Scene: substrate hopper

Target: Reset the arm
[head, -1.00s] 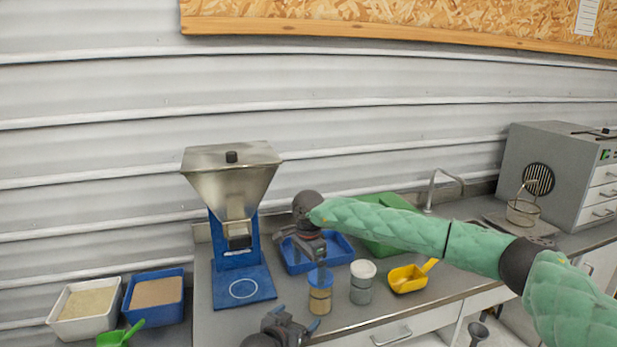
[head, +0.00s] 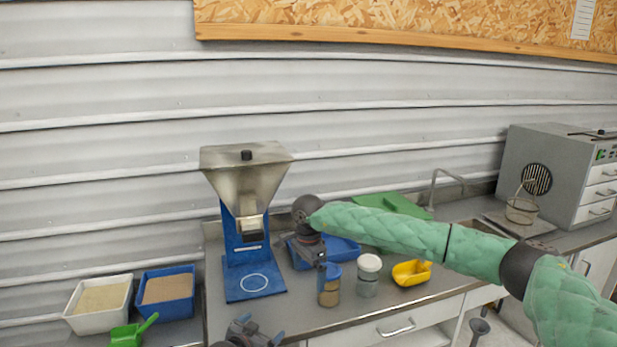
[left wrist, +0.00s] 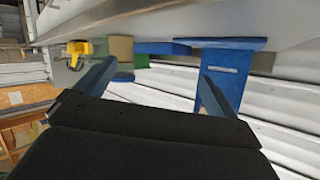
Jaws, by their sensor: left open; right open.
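My left gripper (head: 262,329) is at the bottom of the head view, in front of the counter, partly cut off by the frame edge. In the left wrist view its two blue fingers (left wrist: 158,70) are spread apart with nothing between them. My right gripper (head: 320,263) points down just above and behind a blue-topped jar (head: 329,291) of tan material. Its fingertips are small and partly hidden near the jar, and it holds nothing that I can see. My green-sleeved right arm (head: 390,229) reaches in from the right across the counter.
A metal hopper on a blue stand (head: 245,180) is on the counter's left. Near my right arm are a blue tray (head: 345,249), a green container (head: 400,204), a white-lidded jar (head: 368,275) and a yellow scoop (head: 410,273). White (head: 98,318) and blue bins (head: 166,309) are at left.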

